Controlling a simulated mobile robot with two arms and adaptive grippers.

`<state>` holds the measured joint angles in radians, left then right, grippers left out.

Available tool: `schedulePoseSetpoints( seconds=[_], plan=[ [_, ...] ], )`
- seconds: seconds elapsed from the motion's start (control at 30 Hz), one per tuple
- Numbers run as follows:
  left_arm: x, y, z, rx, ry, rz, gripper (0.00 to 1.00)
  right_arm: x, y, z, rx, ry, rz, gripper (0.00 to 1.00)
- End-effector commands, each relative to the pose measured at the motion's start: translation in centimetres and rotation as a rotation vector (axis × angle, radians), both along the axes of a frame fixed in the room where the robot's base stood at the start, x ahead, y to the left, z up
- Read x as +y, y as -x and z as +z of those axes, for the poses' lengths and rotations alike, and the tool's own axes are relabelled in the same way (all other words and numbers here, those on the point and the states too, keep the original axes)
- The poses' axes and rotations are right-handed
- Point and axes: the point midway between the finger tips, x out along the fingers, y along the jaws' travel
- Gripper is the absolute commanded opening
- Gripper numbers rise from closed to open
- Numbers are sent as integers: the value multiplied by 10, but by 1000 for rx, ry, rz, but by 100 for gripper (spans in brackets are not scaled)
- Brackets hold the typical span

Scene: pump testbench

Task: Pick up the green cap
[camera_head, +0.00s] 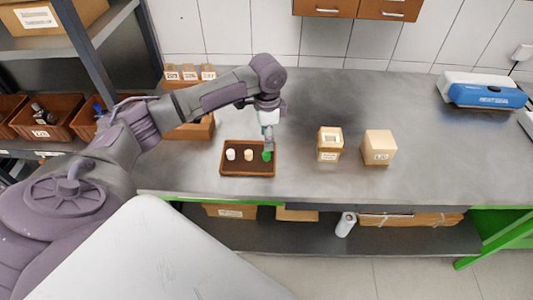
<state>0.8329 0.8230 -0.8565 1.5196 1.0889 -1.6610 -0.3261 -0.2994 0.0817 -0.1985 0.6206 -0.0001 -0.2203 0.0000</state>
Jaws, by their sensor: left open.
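The green cap (266,156) sits at the right end of a small brown tray (247,172) on the grey workbench. A white cap (231,154) and a cream cap (249,155) stand to its left in the same tray. My left gripper (268,146) points down over the green cap, with its fingers open and very close to it. The fingers partly cover the cap's top, and I cannot tell whether they touch it. My right gripper is not in view.
An open box (330,145) and a closed cardboard box (379,147) stand right of the tray. A blue and white heat sealer (484,91) is at the far right. Wooden bins (193,130) stand behind my left arm. The bench's middle right is clear.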

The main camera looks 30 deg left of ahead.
Motion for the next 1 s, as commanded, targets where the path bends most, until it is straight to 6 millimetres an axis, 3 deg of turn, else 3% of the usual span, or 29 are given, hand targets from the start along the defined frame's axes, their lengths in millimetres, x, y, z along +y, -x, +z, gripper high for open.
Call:
schedulePoseSetpoints(
  seconds=[0.23, 0.5, 0.8, 1.0],
  plan=[
    [-1, 1, -18, 1, -1, 0, 55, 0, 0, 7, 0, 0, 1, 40],
    [-2, 3, -56, -1, -1, -1, 55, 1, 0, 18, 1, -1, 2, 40],
    [-2, 2, -63, -2, -1, -1, 55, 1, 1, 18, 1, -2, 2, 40],
    [-2, 2, -62, -2, -1, -1, 21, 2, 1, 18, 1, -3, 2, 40]
  ],
)
